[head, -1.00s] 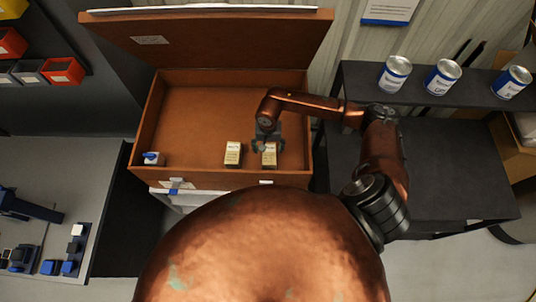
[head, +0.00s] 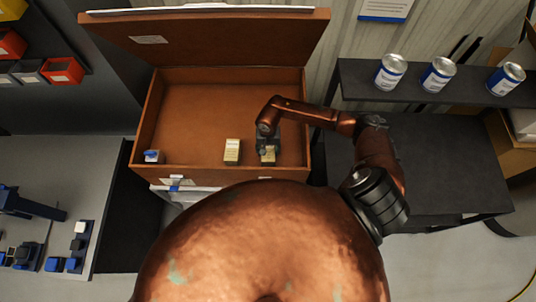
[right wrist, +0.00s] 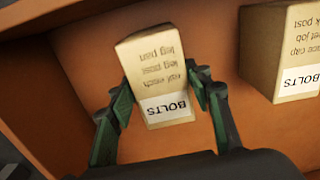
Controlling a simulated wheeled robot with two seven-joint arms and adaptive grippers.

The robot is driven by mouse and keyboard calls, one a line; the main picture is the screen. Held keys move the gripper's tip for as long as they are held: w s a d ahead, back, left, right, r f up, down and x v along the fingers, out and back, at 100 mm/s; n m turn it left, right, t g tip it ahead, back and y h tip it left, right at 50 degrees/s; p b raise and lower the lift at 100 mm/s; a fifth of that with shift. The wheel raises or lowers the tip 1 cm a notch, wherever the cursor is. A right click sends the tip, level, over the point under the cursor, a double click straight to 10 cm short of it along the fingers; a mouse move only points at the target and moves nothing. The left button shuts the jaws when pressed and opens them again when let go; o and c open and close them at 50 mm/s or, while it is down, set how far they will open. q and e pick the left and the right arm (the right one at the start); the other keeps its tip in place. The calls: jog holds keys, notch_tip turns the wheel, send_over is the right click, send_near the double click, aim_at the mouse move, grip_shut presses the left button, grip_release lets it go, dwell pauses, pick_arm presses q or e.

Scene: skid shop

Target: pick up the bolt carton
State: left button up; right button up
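A cream carton (head: 269,158) with a BOLTS label stands in the open brown chest, near its front wall. My right gripper (head: 268,145) is over it and hides part of it. In the right wrist view the same carton (right wrist: 155,60) lies between the two fingers of my right gripper (right wrist: 160,88), which are spread on either side of it. The fingers look open, with the tips close to the carton's sides. A second cream carton (head: 232,152) marked BOLTS stands to the left; it shows at the right in the right wrist view (right wrist: 281,50). My left gripper is not in view.
The chest's front wall (head: 215,179) and right wall (head: 307,120) are close to the cartons. A small white and blue item (head: 152,157) sits in the chest's left corner. Cans (head: 438,74) stand on a dark shelf at right. The chest's middle is bare.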

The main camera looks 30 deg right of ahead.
jog(key=c, duration=0.9)
jog(key=shift+c, duration=0.7)
jog(key=shift+w+r, duration=0.1)
jog(key=shift+r, duration=0.05)
